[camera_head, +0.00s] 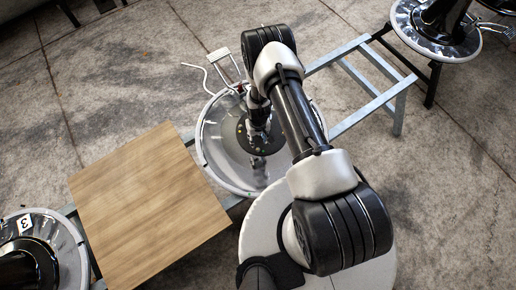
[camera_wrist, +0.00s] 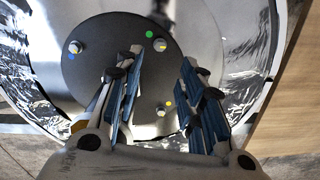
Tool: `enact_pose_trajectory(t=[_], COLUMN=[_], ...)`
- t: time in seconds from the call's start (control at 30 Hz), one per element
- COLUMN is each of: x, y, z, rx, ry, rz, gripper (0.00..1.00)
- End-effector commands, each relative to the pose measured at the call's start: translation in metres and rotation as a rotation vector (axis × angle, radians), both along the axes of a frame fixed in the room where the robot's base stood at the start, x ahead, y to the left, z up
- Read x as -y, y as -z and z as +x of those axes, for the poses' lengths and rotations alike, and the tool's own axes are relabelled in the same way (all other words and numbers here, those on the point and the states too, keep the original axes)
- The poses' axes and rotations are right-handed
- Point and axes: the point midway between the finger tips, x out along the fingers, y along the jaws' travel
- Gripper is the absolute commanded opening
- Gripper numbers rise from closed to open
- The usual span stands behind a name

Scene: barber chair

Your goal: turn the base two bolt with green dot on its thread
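Base two is the round silver base (camera_head: 217,150) in the middle of the head view, with a dark round plate at its centre. In the wrist view the dark plate (camera_wrist: 100,75) carries small bolts. A green dot (camera_wrist: 149,34) lies close to a bolt (camera_wrist: 160,46) near the plate's upper right edge. The bolts' threads cannot be made out.
A wooden board (camera_head: 150,205) lies left of base two. A base marked 3 (camera_head: 68,250) is at the lower left and another base (camera_head: 440,48) at the upper right. A grey metal frame (camera_head: 370,105) runs to the right. Concrete floor lies around.

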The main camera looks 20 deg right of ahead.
Motion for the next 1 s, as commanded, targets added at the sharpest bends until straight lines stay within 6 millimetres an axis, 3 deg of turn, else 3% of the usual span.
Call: enact_pose_trajectory(t=[0.1, 0.4, 0.6, 0.9, 1.0], x=[0.000, 0.000, 0.000, 0.000, 0.000], y=[0.032, 0.084, 0.098, 0.098, 0.098], z=[-0.001, 0.000, 0.000, 0.000, 0.000], rx=[-0.002, 0.001, 0.001, 0.001, 0.001], ry=[0.000, 0.000, 0.000, 0.000, 0.000], rz=[0.000, 0.000, 0.000, 0.000, 0.000], gripper=[0.36, 0.36, 0.36, 0.36, 0.29])
